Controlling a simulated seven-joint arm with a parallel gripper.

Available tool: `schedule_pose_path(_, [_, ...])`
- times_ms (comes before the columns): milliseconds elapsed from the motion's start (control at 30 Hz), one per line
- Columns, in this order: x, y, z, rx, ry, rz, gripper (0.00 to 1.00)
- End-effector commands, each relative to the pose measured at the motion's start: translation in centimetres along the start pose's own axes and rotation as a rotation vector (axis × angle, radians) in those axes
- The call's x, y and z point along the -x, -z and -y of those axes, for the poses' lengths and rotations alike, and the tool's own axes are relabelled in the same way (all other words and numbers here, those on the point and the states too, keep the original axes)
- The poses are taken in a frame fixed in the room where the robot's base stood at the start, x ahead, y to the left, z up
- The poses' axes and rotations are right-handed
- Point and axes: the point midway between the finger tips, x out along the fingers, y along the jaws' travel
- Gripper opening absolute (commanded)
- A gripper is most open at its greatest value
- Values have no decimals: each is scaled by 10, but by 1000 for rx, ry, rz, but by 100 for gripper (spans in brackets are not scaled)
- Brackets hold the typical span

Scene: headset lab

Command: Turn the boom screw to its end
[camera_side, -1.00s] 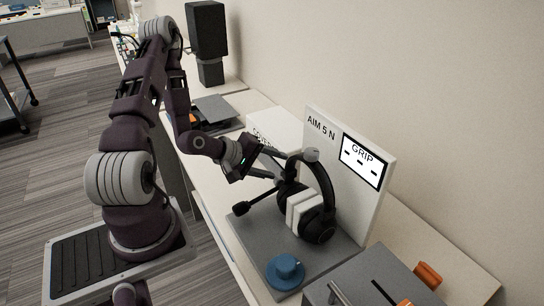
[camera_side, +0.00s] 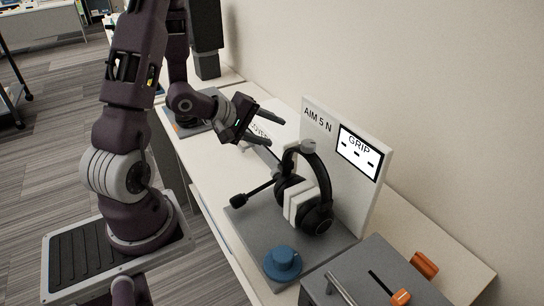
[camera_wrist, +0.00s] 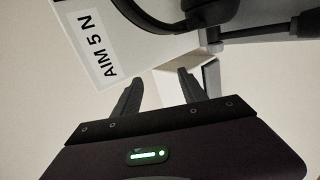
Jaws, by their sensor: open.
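The black headset (camera_side: 318,190) hangs upright in front of a white panel (camera_side: 312,118) and also shows at the top of the wrist view (camera_wrist: 205,12). Its boom (camera_side: 258,190) points left and ends in a black foam tip. I cannot make out the boom screw for certain. A blue round knob (camera_side: 283,261) sits on the grey base plate (camera_side: 252,238) in front of the headset. My gripper (camera_side: 281,145) is open and empty, above and left of the headset, apart from it. Its fingers (camera_wrist: 160,76) have nothing between them in the wrist view.
The panel reads "AIM 5 N" and bears a screen (camera_side: 360,158) reading "GRIP" with dashes. A grey box (camera_side: 370,280) with a slot and orange parts (camera_side: 424,265) stands at the front right. A white block (camera_side: 262,130) lies behind my gripper. The wall rises behind the bench.

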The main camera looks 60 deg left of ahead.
Motion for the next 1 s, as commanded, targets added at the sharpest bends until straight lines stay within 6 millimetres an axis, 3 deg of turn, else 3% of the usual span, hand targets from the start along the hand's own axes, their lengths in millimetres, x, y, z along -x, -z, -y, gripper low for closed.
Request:
schedule_pose_path(33, [10,2,-15,-10,-10,-9,50])
schedule_pose_path(100, [-8,25,0,-50,99,-72,50])
schedule_pose_path(233, [-25,62,13,-94,280,-181,50])
schedule_pose_path(400, [-34,86,16,-69,541,-269,50])
schedule_pose_path(567, [-29,64,6,16,759,-227,50])
schedule_pose_path(800, [-10,2,-21,111,962,-46,50])
schedule_pose_path(833, [-11,-3,-18,117,980,-28,50])
schedule_pose_path(900, [-28,-2,11,118,984,-30,50])
schedule_pose_path(1000, [-44,-2,33,117,981,-34,50])
